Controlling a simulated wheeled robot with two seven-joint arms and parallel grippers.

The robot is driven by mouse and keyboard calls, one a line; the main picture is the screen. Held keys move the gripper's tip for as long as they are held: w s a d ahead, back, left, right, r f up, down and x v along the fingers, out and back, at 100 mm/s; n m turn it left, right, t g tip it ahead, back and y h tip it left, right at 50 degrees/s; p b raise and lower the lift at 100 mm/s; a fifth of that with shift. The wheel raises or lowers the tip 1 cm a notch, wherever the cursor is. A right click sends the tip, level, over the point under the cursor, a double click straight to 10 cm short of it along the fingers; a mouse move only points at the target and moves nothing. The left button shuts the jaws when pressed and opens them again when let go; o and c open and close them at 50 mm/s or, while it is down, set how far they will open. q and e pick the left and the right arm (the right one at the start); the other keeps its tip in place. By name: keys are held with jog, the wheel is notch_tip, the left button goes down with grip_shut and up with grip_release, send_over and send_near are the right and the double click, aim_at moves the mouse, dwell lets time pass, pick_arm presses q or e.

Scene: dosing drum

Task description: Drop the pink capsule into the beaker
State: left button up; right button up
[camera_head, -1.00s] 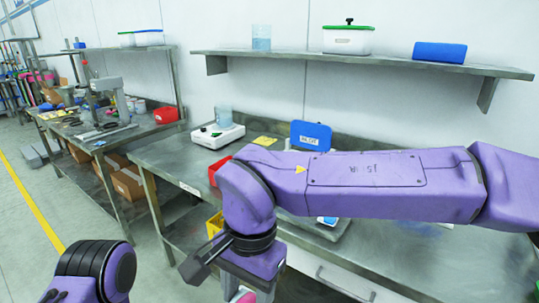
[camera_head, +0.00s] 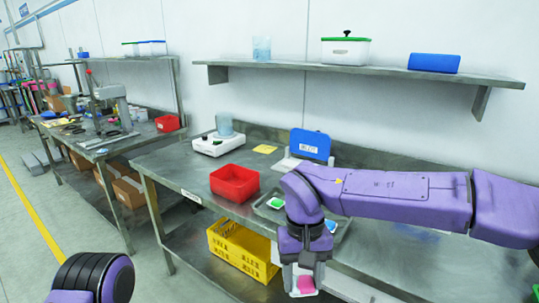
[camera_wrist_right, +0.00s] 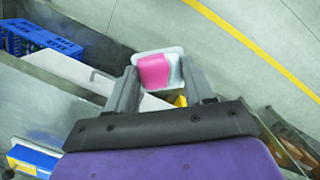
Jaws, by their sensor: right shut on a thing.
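A pink capsule with a whitish part (camera_wrist_right: 153,72) is between the fingers of my right gripper (camera_wrist_right: 162,80) in the right wrist view. In the head view the pink capsule (camera_head: 305,284) hangs under the right gripper (camera_head: 303,272), in front of the bench's front edge. The right gripper is shut on it. A clear bluish beaker (camera_head: 224,124) stands on a white hotplate-like device (camera_head: 212,145) at the back left of the bench, well away from the gripper. Another clear beaker (camera_head: 262,48) stands on the wall shelf. My left gripper is out of view; only part of the left arm shows.
A red bin (camera_head: 235,184) sits on the bench's front left. A shallow tray (camera_head: 262,206) with a green-and-white item (camera_head: 276,203) lies beside it, partly behind my arm. A blue-lidded box (camera_head: 310,145) stands behind. A yellow crate (camera_head: 240,252) is on the lower shelf.

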jog(key=w+d+f+m, duration=0.1)
jog(key=w+d+f, duration=0.1)
jog(key=d+f, duration=0.8)
jog(key=d, duration=0.3)
jog(key=shift+d, duration=0.15)
jog(key=shift+w+f, duration=0.1)
